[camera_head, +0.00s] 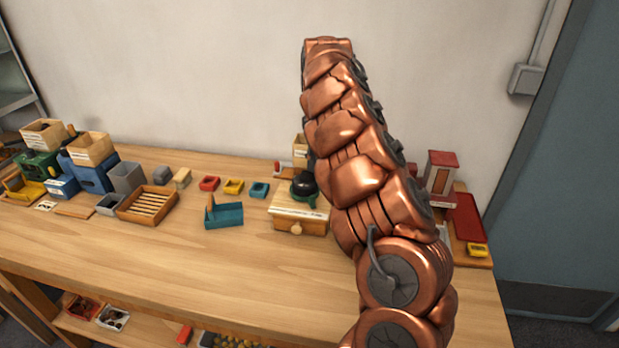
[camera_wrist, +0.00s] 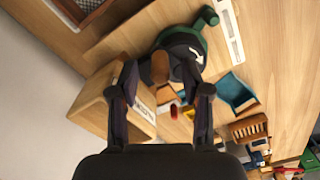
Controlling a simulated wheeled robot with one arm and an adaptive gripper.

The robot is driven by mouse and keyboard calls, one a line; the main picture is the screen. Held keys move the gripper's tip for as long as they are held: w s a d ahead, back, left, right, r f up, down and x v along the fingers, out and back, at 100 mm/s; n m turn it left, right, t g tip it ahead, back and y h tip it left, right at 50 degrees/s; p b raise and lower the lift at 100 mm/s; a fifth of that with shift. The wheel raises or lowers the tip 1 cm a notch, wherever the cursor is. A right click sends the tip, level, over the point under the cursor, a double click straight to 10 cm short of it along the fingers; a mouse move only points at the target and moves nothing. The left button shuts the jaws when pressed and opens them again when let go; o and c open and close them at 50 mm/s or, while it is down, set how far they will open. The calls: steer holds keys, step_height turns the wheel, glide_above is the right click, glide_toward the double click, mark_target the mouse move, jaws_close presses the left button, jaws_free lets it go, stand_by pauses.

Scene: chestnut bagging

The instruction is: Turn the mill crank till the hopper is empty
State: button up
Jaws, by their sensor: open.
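The mill (camera_head: 300,212) is a pale wooden box with a drawer knob and a dark green and black top, standing beside my arm in the head view. A green arm-like part (camera_wrist: 207,20) reaches up and right from the top. My gripper (camera_wrist: 162,78) is open, with a brown wooden knob (camera_wrist: 160,67) showing between its fingertips. I cannot tell whether they touch it. My arm hides the gripper in the head view. The hopper's contents cannot be seen.
A teal tray (camera_head: 224,217) and slatted wooden tray (camera_head: 147,217) stand left of the mill. Small red, yellow and teal boxes sit behind them. Bins crowd the left end; a red-roofed stand (camera_head: 441,174) is at right. The front tabletop (camera_head: 170,262) is clear.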

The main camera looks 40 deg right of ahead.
steer(key=shift+f, duration=0.25)
stand_by(0.3)
steer(key=shift+f+b, duration=0.35)
steer(key=shift+b, duration=0.3)
steer(key=shift+f, duration=0.1)
steer(key=shift+f+b, duration=0.3)
steer(key=shift+b, duration=0.2)
